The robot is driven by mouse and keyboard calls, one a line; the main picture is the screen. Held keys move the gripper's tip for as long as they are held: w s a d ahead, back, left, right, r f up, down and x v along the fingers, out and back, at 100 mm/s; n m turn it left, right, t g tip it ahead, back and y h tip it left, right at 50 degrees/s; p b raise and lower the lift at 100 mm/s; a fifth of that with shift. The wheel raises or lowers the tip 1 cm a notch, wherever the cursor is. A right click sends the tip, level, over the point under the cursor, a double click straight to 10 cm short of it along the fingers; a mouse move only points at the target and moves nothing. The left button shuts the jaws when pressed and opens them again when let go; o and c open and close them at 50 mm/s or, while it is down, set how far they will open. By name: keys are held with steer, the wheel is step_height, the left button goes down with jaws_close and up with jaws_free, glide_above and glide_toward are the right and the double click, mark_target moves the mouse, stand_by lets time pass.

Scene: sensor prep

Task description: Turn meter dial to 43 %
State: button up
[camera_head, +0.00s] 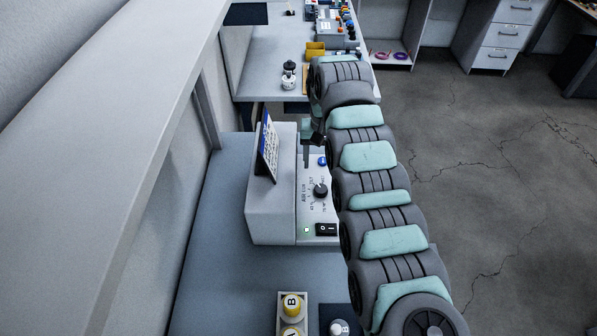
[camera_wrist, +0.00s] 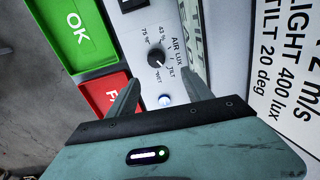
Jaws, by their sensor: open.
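The meter dial is a round black knob (camera_wrist: 155,58) on the meter's light front panel (camera_wrist: 177,75). In the wrist view, printed marks ring it, among them "43 %", "75 %", "AIR", "LUX" and "TILT". Its pointer is too small to read surely. The dial (camera_head: 320,190) also shows in the head view, on the grey meter box (camera_head: 268,215). My gripper (camera_wrist: 163,88) is open and empty. Its fingers stand apart on either side of the line towards the dial, and I see no contact with it. In the head view my arm hides most of the gripper.
A black rocker switch (camera_head: 326,229) is at the panel's near end. Green (camera_wrist: 75,30) and red (camera_wrist: 108,92) trays lie beside the meter. A printed card (camera_head: 268,145) stands on the box.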

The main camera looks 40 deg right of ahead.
mark_target(321, 188)
steer(key=f, duration=0.6)
steer(key=s+f, duration=0.1)
steer(key=f, duration=0.2)
steer(key=shift+f+b, duration=0.4)
steer(key=shift+f, duration=0.55)
steer(key=shift+c, duration=0.3)
jaws_close()
